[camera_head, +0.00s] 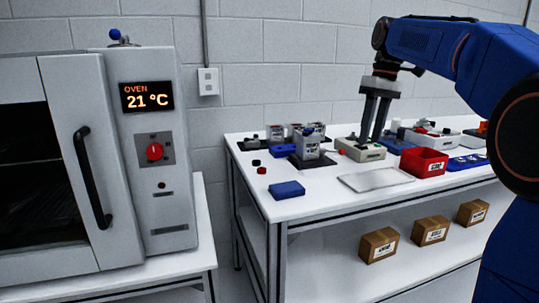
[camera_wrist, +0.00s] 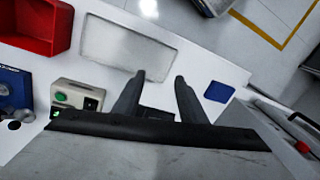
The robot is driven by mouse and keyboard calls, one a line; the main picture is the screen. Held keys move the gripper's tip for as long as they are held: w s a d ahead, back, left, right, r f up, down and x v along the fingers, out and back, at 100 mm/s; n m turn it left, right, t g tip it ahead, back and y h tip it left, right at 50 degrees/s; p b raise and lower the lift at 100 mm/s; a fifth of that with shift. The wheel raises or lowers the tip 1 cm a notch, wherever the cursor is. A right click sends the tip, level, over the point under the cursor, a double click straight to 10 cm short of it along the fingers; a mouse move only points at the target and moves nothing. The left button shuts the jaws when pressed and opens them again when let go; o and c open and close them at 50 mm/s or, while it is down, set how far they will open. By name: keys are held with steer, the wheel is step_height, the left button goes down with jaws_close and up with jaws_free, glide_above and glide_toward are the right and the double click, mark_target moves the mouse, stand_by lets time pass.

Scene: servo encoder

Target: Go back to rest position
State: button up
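My gripper (camera_head: 373,138) hangs fingers-down over the worktable (camera_head: 330,205) in the head view, by a beige device (camera_head: 362,152). In the wrist view my gripper's two dark fingers (camera_wrist: 160,78) are spread apart, with nothing visible held between their tips. A grey-white tray (camera_wrist: 125,48) lies beyond the fingertips, and the beige device with a green button (camera_wrist: 78,97) is to their left. I cannot tell how high the fingertips are above the table.
A red bin (camera_head: 423,162) and a blue block (camera_head: 287,190) are on the table. Grey fixtures (camera_head: 307,146) stand behind the block. The oven (camera_head: 150,155) reads 21 °C, its door closed. Boxes (camera_head: 379,245) sit on the lower shelf.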

steer(key=s+f+m+t, duration=0.2)
steer(key=s+f+m, duration=0.1)
steer(key=s+f, duration=1.1)
steer(key=s+f+m+t+h, duration=0.1)
steer(key=s+f+m+t, duration=0.2)
steer(key=s+f, duration=1.1)
steer(key=s, duration=0.5)
steer(key=shift+s+d+f+m+h, duration=0.15)
steer(key=shift+s+d+m+h, duration=0.05)
steer(key=shift+d+m+h, duration=0.15)
